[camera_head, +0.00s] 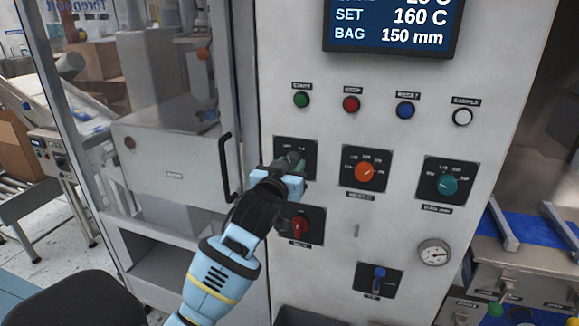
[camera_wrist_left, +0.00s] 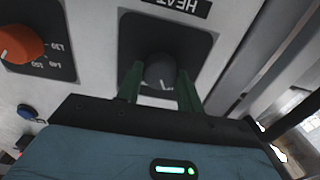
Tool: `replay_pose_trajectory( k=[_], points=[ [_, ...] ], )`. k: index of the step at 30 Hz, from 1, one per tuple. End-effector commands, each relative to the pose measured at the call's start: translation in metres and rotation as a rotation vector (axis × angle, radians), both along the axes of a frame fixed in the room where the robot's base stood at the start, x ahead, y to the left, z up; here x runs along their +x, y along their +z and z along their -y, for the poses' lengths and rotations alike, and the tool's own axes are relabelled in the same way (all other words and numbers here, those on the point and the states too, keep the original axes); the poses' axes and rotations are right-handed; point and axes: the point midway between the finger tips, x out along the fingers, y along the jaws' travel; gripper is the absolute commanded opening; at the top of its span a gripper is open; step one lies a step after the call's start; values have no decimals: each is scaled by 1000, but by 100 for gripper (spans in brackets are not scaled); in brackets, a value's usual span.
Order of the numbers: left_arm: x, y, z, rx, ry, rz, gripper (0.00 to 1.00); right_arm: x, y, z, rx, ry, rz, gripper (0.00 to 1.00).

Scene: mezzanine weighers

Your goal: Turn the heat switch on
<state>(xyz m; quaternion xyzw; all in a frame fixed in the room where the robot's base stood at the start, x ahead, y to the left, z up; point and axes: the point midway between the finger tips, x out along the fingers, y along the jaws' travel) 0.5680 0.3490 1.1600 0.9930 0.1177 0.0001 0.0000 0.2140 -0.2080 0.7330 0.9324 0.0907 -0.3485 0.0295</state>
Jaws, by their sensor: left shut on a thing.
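The heat switch is a dark round knob (camera_wrist_left: 161,71) on a black square plate (camera_wrist_left: 200,48), under an upside-down HEAT label (camera_wrist_left: 178,5) in the left wrist view. A white pointer mark on the knob faces the bottom of that view. In the head view its plate (camera_head: 283,144) shows "OFF" at the upper left, and my gripper covers most of the knob. My left gripper (camera_head: 296,160) is at the switch. In the left wrist view its green fingers (camera_wrist_left: 160,86) stand on both sides of the knob, shut on it. My right gripper is not in view.
An orange knob (camera_head: 366,173) is right of the switch, a red knob (camera_head: 300,227) just below, and a teal knob (camera_head: 445,184) farther right. Several buttons, including the green one (camera_head: 302,100), sit above. A black door handle (camera_head: 227,167) stands close to the left of my gripper.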

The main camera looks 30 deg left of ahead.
Motion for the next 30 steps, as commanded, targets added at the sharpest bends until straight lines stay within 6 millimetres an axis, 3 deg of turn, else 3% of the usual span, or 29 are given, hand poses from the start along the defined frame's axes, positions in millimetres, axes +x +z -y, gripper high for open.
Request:
replay_pose_trajectory(
  k=[14, 30],
  points=[
    [0, 0, 0, 137, -1, -34, 14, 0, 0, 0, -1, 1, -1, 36],
    [0, -1, 0, 616, 0, -149, 14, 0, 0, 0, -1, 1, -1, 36]
  ],
)
